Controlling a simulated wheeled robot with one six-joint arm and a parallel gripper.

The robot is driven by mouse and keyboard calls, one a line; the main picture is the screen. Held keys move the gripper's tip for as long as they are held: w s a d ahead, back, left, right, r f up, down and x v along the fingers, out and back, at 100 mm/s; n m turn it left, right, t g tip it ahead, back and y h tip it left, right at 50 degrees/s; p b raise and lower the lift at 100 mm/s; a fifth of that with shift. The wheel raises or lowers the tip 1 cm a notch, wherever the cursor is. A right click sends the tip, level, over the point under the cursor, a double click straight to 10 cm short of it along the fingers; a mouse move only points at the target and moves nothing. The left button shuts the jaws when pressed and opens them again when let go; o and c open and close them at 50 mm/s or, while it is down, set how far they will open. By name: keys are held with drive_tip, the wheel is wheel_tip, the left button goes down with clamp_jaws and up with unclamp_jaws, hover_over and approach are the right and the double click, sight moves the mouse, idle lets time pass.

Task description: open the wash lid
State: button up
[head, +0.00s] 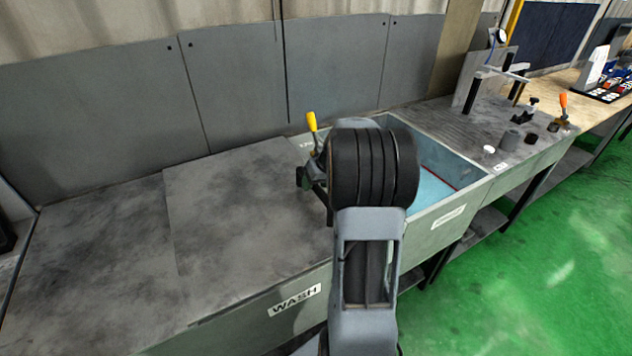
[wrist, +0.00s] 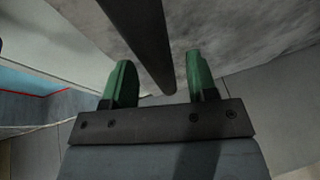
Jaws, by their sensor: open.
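The wash lid (head: 235,215) is a flat, smudged grey panel lying level on the bench, above the front label WASH (head: 295,300). In the wrist view the same kind of mottled grey surface (wrist: 250,40) fills the upper right. A dark round bar (wrist: 138,35), seemingly the lid's handle, runs between the two green fingers of my gripper (wrist: 160,75). The fingers are open, one each side of the bar, with visible gaps. I cannot tell how deep the bar sits between them.
An open tank with a pale blue inside (head: 430,188) lies right of the lid. A yellow-handled lever (head: 312,122) stands by its back left corner. Grey wall panels (head: 240,90) rise behind. Small fixtures (head: 510,140) stand further right. The green floor (head: 540,260) is clear.

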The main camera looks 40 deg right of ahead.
drive_tip(key=shift+f, duration=0.1)
drive_tip(key=shift+c, duration=0.2)
clamp_jaws()
idle(0.4)
